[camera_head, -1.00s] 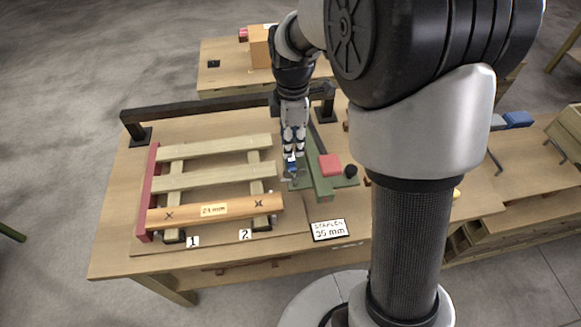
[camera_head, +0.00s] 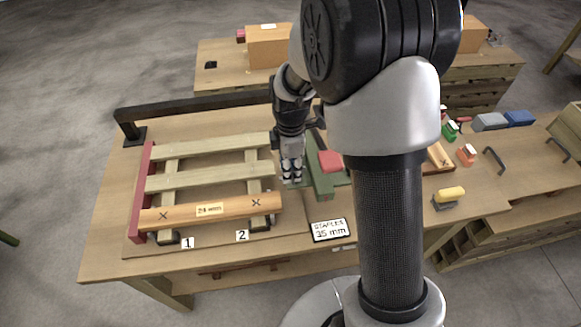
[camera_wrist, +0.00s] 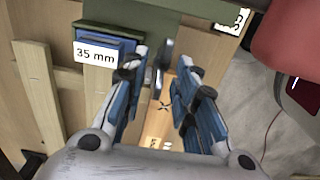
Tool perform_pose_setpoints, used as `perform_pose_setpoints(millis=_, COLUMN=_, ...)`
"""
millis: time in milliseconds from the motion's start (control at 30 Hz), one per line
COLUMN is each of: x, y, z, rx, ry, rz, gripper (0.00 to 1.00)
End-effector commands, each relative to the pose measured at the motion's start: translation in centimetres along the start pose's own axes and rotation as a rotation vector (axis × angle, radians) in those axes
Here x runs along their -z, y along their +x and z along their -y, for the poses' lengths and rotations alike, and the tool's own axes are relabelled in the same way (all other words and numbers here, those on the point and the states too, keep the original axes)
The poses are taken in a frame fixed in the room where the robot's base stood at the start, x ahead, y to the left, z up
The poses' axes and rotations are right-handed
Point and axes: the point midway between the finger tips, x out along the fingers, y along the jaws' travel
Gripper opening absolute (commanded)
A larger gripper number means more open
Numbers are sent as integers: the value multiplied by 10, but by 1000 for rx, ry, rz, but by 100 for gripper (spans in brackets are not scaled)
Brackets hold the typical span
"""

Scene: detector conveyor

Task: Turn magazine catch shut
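A green stapler-like device (camera_head: 323,182) with a red block (camera_head: 330,161) on it stands right of my gripper in the head view. In the wrist view its green body (camera_wrist: 145,17) crosses the top, with a blue magazine (camera_wrist: 92,37) labelled "35 mm" against it. A grey metal lever (camera_wrist: 166,52), which looks like the magazine catch, sticks out beside the magazine. My gripper (camera_wrist: 163,68) is open, its fingers on either side of the lever; I cannot tell whether they touch it. In the head view my gripper (camera_head: 291,181) hides the magazine and lever.
A wooden slatted frame (camera_head: 210,181) lies left of my gripper, with a front rail marked "24 mm" (camera_head: 210,209). A black bar (camera_head: 195,103) runs behind it. A "staples 35 mm" sign (camera_head: 330,229) stands in front. Blocks and handles lie on the table's right side.

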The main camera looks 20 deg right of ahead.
Motion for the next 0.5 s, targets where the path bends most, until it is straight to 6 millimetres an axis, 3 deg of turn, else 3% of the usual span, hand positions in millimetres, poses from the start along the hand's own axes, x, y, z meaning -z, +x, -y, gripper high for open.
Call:
perform_pose_setpoints(millis=400, x=0, y=0, z=0, rx=0, ry=0, rz=0, gripper=0)
perform_pose_setpoints(millis=500, x=0, y=0, z=0, rx=0, ry=0, rz=0, gripper=0)
